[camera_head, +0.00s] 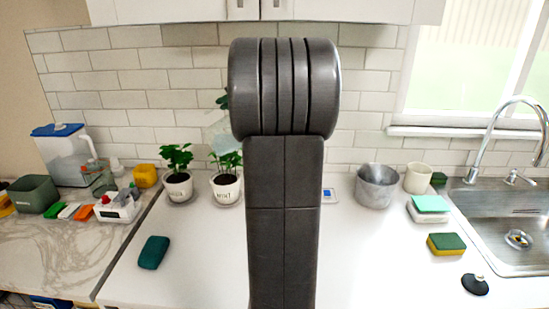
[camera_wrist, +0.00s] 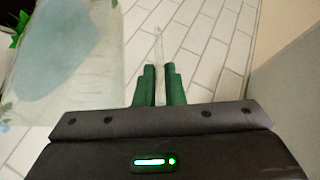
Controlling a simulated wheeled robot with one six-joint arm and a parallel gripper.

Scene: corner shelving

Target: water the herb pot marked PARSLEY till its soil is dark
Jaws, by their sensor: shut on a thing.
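My gripper (camera_wrist: 160,72) is shut on the clear handle of a see-through jug (camera_wrist: 45,75) that fills the left of the wrist view, with a bluish patch that looks like water. Part of the jug (camera_head: 216,131) shows in the head view beside my arm, raised above the pots. A white pot marked MINT (camera_head: 227,193) stands below it, holding a leafy plant. Another white herb pot (camera_head: 178,192) stands to its left; its lettering is too small to read. I cannot make out a PARSLEY label; my arm hides the counter's middle.
A metal pot (camera_head: 376,187) and a cream cup (camera_head: 418,178) stand right of my arm, near sponges and the sink (camera_head: 508,238). A lidded pitcher (camera_head: 66,155) and small items stand left. A teal sponge (camera_head: 153,252) lies in front on otherwise clear counter.

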